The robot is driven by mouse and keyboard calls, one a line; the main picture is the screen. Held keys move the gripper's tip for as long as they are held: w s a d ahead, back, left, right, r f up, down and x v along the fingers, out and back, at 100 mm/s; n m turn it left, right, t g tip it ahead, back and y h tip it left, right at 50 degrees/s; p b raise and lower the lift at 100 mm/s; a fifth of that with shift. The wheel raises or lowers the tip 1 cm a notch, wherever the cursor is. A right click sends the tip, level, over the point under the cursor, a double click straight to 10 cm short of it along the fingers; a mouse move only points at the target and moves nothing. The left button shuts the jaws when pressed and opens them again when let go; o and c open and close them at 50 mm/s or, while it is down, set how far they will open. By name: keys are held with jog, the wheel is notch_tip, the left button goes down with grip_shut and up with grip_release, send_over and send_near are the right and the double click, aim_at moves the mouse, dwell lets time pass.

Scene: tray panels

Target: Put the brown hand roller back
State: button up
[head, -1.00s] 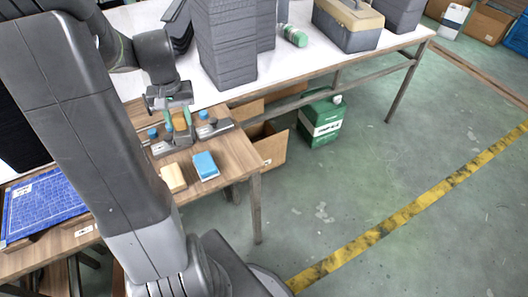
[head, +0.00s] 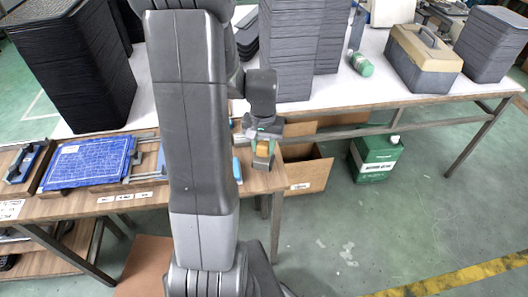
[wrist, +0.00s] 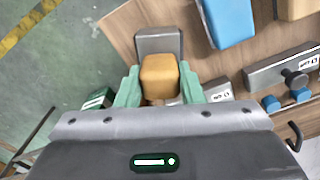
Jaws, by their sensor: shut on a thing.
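The brown hand roller (wrist: 160,77) shows in the wrist view as a tan-brown block between my green fingertips, with a grey part (wrist: 158,42) beyond it. My gripper (wrist: 160,88) is shut on the brown block. In the head view my gripper (head: 264,136) is at the right end of the wooden table, with the brown roller (head: 262,147) under it. The roller seems held above the table edge; its exact height is unclear. Its underside is hidden.
A blue block (wrist: 230,18) and a pale wooden block (wrist: 296,8) lie on the table near a grey fixture (wrist: 280,70) with blue knobs. A blue panel (head: 88,163) lies in a tray at left. Dark stacks (head: 75,65), an open cardboard box (head: 308,172) and a green canister (head: 376,158) stand around.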

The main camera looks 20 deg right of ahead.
aim_at(263, 154)
notch_tip(263, 154, down, 3)
jog(key=shift+r, duration=0.15)
jog(key=shift+f+b, duration=0.3)
jog(key=shift+s+f+b, duration=0.1)
jog(key=shift+f+b, duration=0.2)
jog(key=shift+f, duration=0.1)
grip_shut()
jog(key=o, duration=1)
grip_release()
jog(key=shift+r, duration=0.1)
